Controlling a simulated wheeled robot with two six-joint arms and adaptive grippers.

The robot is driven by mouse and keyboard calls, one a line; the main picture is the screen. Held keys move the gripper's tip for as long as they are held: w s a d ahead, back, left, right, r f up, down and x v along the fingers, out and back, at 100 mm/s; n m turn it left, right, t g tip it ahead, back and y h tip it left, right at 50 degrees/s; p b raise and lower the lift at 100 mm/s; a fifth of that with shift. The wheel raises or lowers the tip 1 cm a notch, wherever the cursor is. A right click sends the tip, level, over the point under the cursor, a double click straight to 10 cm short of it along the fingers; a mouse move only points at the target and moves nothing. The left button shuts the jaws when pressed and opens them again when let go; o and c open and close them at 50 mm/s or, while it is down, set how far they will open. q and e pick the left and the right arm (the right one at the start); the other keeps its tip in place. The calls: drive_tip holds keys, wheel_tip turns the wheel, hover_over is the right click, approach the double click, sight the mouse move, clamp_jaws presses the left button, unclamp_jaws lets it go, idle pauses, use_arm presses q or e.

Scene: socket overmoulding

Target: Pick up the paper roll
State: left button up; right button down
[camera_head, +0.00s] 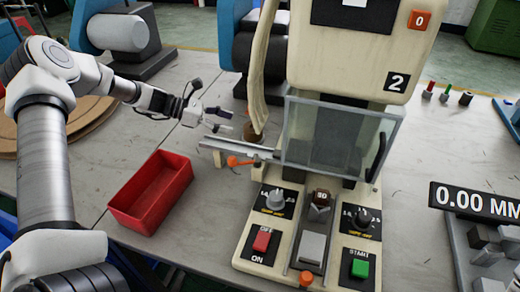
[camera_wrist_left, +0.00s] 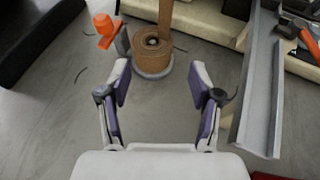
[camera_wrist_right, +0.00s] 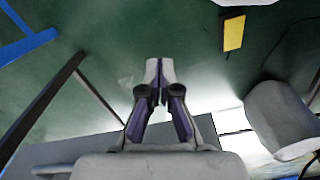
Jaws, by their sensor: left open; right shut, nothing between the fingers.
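The paper roll (camera_wrist_left: 152,58) is a brown coil with a dark centre, standing on a round grey base, with a brown strip rising from it. In the head view the roll (camera_head: 251,132) shows small beside the machine, partly hidden by a metal rail. My left gripper (camera_head: 222,119) is open and empty, to the left of the roll. In the left wrist view its fingers (camera_wrist_left: 160,72) point toward the roll, which lies just beyond the fingertips, apart from them. My right gripper (camera_wrist_right: 159,68) is shut and empty, away from the table; the head view does not show it.
The metal rail (camera_wrist_left: 262,95) runs close to the right finger in the left wrist view. An orange knob on a post (camera_wrist_left: 104,26) stands left of the roll. The cream machine (camera_head: 345,50) rises behind the rail. A red bin (camera_head: 152,190) stands on the table; bare table surrounds it.

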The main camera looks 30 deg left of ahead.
use_arm(q)
drive_tip(key=f, duration=0.1)
drive_tip(key=w+f+b, duration=0.1)
drive_tip(key=shift+w+a+f, duration=0.1)
drive_tip(key=shift+a+f, duration=0.15)
drive_tip(key=shift+f, duration=0.05)
drive_tip(key=shift+w+d, duration=0.15)
drive_tip(key=shift+w, duration=0.1)
drive_tip(key=b+x, duration=0.1)
drive_tip(key=x, duration=0.6)
drive_tip(key=shift+s+d+r, duration=0.1)
drive_tip(key=shift+r, duration=0.15)
use_arm(e)
drive_tip(key=f, duration=0.4)
drive_tip(key=shift+w+f, duration=0.1)
drive_tip(key=shift+w, duration=0.3)
use_arm(q)
drive_tip(key=c, duration=0.8)
